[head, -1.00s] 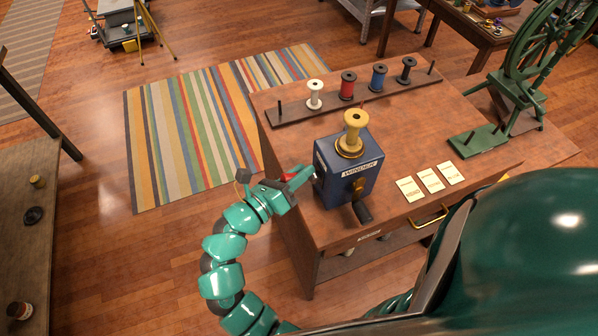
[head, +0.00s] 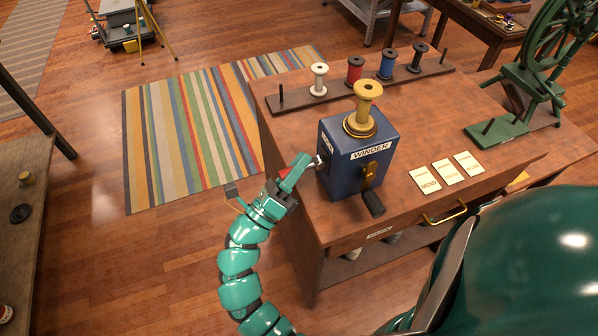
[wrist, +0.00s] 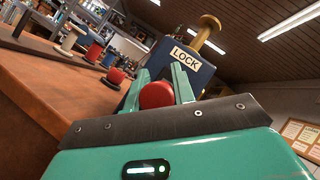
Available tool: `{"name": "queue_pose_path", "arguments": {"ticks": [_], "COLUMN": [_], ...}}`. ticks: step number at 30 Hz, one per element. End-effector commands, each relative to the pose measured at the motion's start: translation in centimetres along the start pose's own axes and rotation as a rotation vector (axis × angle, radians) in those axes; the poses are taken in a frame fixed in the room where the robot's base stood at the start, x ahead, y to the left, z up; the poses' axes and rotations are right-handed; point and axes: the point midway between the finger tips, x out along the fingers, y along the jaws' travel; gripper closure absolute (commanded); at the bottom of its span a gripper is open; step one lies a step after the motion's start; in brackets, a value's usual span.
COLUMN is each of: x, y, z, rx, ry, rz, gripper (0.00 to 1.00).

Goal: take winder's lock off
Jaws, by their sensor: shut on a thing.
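The winder (head: 345,175) is a blue box with a WINDER label, standing at the near left of the wooden bench. A yellow spool (head: 367,97) stands upright on top. A crank with a dark handle (head: 373,203) is on its front. The wrist view shows a LOCK label (wrist: 186,58) on the winder's side, with a round red knob (wrist: 156,95) in front of it. My gripper (head: 299,167) is at the winder's left side, its green fingers shut on the red knob. In the head view my fingers mostly hide the knob.
A rack (head: 300,101) with white, red, blue and black spools stands behind the winder. Three cards (head: 449,170) lie to the right. A green spinning wheel (head: 535,75) stands at the far right. Floor and a striped rug (head: 190,140) lie left of the bench.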

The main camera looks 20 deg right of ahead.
Motion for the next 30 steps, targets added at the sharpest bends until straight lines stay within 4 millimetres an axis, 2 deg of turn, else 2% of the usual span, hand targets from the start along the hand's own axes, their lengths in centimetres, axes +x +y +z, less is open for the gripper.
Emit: {"name": "queue_pose_path", "arguments": {"ticks": [1,12,28,29,30], "x": [-0.36,-0.47,-0.40,-0.40,-0.40], "y": [0.57,0.78,0.67,0.67,0.67], "z": [-0.49,-0.57,-0.53,-0.53,-0.53], "rx": [-0.016,-0.074,-0.083,-0.083,-0.083], "ry": [-0.023,-0.135,-0.152,-0.152,-0.152], "rz": [-0.020,-0.112,-0.127,-0.127,-0.127], "gripper": [1.00,1.00,1.00,0.73,0.65]}}
